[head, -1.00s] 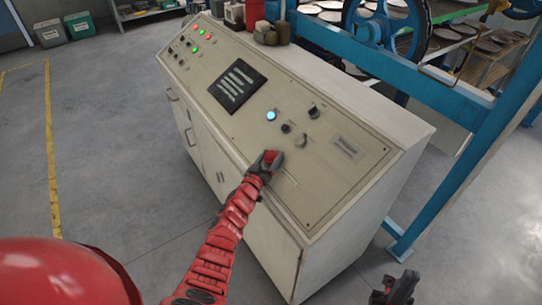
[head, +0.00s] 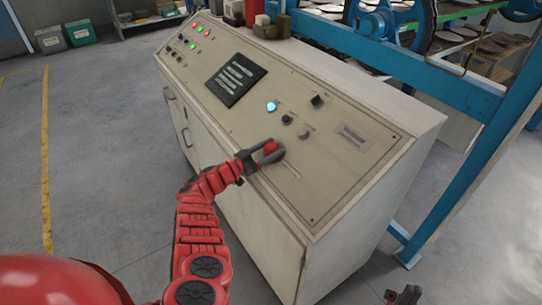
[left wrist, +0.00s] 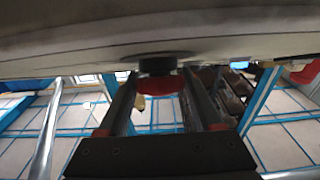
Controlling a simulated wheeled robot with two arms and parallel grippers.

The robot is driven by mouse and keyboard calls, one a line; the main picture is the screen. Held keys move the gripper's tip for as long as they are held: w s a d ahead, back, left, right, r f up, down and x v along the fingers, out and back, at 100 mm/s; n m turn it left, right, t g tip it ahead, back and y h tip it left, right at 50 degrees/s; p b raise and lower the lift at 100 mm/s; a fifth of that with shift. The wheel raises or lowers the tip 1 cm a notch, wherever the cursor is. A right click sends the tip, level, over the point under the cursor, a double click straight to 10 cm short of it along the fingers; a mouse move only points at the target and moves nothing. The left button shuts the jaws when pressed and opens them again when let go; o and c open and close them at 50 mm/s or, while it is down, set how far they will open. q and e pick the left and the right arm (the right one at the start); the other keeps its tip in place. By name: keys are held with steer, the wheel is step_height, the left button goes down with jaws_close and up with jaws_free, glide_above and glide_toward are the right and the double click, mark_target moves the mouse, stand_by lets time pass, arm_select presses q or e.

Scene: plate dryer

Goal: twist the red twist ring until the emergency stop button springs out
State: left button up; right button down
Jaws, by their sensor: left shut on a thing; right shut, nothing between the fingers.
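The red twist ring (head: 270,147) of the emergency stop button sits on the sloped front of the cream control panel (head: 330,185). My left gripper (head: 268,152) is shut on it, one finger on each side. In the left wrist view the red ring (left wrist: 157,86) shows between the two fingers (left wrist: 165,105), with a dark round base above it against the panel. Whether the button is pressed in or out cannot be told. My right gripper (head: 404,296) is at the bottom edge, away from the panel, only partly in view.
A lit blue button (head: 271,107), dark knobs (head: 287,119) and a dark display (head: 236,78) are on the panel near my left gripper. A blue machine frame (head: 470,170) stands to the right.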

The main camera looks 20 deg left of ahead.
stand_by(0.4)
arm_select(q)
steer(key=o, duration=1.4)
steer(key=v, duration=1.7)
steer(key=shift+s+a+b, duration=0.1)
steer(key=shift+a+b, duration=0.05)
steer(key=shift+b, duration=0.15)
